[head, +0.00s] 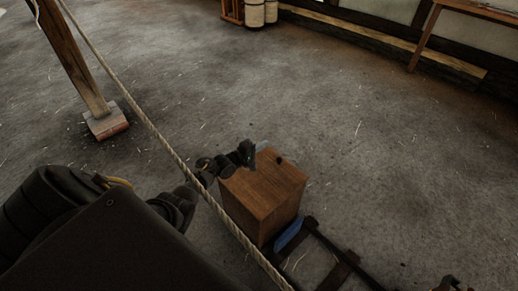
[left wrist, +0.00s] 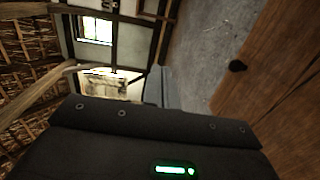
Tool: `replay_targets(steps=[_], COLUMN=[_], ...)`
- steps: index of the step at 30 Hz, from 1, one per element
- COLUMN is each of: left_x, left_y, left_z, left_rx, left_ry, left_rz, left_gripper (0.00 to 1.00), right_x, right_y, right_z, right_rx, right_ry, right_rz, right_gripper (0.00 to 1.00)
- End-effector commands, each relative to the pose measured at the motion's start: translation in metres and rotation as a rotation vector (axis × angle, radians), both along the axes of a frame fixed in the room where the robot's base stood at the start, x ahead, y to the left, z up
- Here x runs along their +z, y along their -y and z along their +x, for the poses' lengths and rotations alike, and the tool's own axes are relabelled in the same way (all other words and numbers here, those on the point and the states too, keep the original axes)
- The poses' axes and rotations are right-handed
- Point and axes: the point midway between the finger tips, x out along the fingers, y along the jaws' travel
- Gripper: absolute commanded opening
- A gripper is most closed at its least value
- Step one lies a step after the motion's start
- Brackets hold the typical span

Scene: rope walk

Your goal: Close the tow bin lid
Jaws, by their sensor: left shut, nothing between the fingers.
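The tow bin (head: 262,208) is a brown wooden box standing on the floor in the lower middle of the head view. Its top looks covered by a flat wooden lid (head: 268,177) with a small dark knob (head: 279,160); I cannot tell whether the lid sits fully down. My left gripper (head: 249,153) is shut and empty at the bin's upper left edge; contact is unclear. My right gripper is not clearly seen.
A taut rope (head: 160,138) crosses diagonally in front of the bin, close to my left arm. A wooden post (head: 75,60) stands on a block at upper left. Dark rails (head: 340,272) and a blue item (head: 289,234) lie at the bin's lower right.

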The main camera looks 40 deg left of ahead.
Motion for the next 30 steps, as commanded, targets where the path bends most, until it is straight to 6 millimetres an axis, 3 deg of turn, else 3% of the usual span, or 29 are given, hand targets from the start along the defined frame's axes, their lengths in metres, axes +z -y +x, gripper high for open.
replay_targets(steps=[6,20,23,30], left_x=[-0.003,-0.002,-0.001,0.004], left_y=[0.001,0.001,-0.001,-0.011], left_z=[0.003,0.003,-0.003,-0.043], left_rx=[0.000,0.000,0.000,0.000], left_ry=[0.000,0.000,0.000,-0.002], left_rz=[0.000,0.000,0.000,0.001], left_gripper=[0.00,0.00,0.00,0.00], right_x=[0.010,0.011,0.011,-0.020], right_y=[-0.003,-0.004,-0.003,0.010], right_z=[0.006,0.006,0.006,-0.019], right_rx=[-0.002,-0.002,-0.002,0.006], right_ry=[0.006,0.006,0.011,-0.020], right_rz=[0.005,0.005,0.006,-0.013], right_gripper=[0.65,0.65,0.65,0.65])
